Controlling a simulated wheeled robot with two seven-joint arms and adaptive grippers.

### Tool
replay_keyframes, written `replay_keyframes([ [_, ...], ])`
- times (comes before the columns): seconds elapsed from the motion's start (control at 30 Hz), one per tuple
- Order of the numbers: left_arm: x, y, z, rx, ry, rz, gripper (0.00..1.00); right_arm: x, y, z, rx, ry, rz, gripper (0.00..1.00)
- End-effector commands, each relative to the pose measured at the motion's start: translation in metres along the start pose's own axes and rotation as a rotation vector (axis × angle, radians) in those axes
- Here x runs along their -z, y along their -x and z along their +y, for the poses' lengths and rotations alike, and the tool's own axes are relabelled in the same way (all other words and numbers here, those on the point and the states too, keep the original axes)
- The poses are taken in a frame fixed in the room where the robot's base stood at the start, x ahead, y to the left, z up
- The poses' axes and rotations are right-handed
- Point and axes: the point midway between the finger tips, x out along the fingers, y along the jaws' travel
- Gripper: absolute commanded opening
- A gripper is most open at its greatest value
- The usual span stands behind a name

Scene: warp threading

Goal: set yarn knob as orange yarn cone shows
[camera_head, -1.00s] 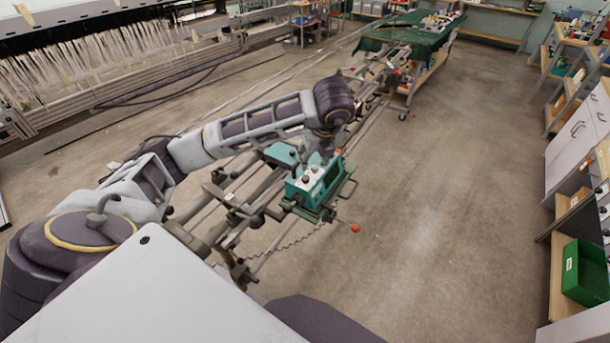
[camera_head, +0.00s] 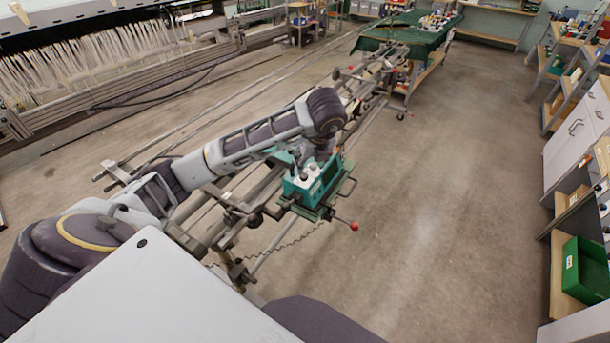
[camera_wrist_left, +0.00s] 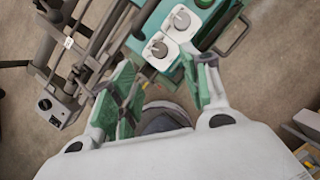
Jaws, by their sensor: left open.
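A teal machine box (camera_head: 313,188) stands on the rail frame in the middle of the head view, with small pale knob plates on top. The left wrist view shows two round grey knobs on white plates, an upper knob (camera_wrist_left: 181,18) and a lower knob (camera_wrist_left: 159,48). I cannot tell which is the yarn knob. My left gripper (camera_wrist_left: 166,72) has green pads and is open, with the lower knob just beyond and between its fingers, apparently without touching. In the head view my left wrist partly hides the gripper above the box. I cannot make out an orange yarn cone. My right gripper is not in view.
A red-tipped lever (camera_head: 354,226) sticks out from the machine's front. Metal rails run back towards a green-covered table (camera_head: 405,32). A loom with white threads (camera_head: 90,65) stands at the left. A green bin (camera_head: 584,270) and shelves line the right. The middle floor is clear.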

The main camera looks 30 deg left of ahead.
Motion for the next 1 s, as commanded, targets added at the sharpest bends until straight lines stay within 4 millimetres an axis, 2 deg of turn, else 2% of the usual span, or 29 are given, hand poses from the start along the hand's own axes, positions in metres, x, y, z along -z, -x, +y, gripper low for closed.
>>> replay_keyframes([
  [0.47, 0.001, -0.039, 0.001, -0.001, 0.002, 0.002, 0.47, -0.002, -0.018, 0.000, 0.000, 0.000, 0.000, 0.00],
  [0.8, 0.000, -0.077, 0.001, -0.002, 0.001, 0.002, 0.47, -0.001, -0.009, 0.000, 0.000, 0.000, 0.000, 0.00],
  [1.0, 0.000, -0.088, 0.000, -0.001, 0.001, 0.000, 0.47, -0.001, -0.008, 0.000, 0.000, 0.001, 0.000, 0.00],
])
